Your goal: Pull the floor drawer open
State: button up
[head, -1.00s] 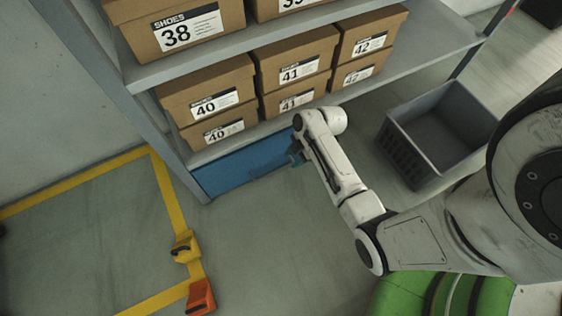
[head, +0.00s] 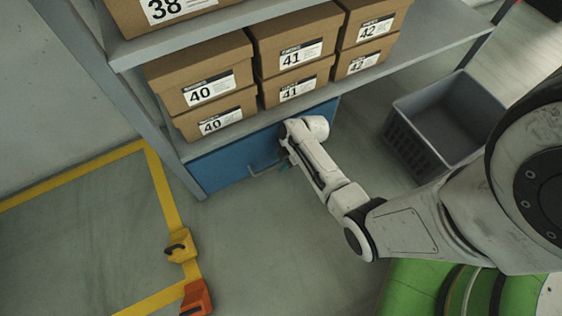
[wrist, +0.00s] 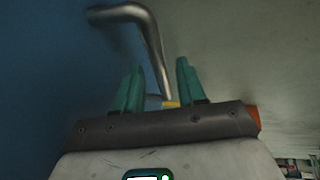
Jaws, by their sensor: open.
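The floor drawer (head: 222,164) is a blue panel at floor level under the lowest shelf of the rack in the head view; it looks closed or nearly so. Its grey bar handle (head: 262,171) stands off the front; in the wrist view the bent metal handle (wrist: 153,36) comes down from upper left toward my fingers. My gripper (head: 284,166) is at the right end of the handle, partly hidden by my wrist. In the wrist view its teal fingers (wrist: 158,68) are apart, with the handle's bar showing between them. I cannot tell whether they touch it.
Shoe boxes (head: 290,45) stand on the shelves above the drawer. A grey crate (head: 415,150) is on the floor at right. Yellow floor tape (head: 167,200), a yellow clamp-like object (head: 180,247) and an orange one (head: 196,298) lie at left. Floor before the drawer is clear.

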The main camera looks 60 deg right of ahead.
grip_shut()
dwell(0.4)
dwell(0.4)
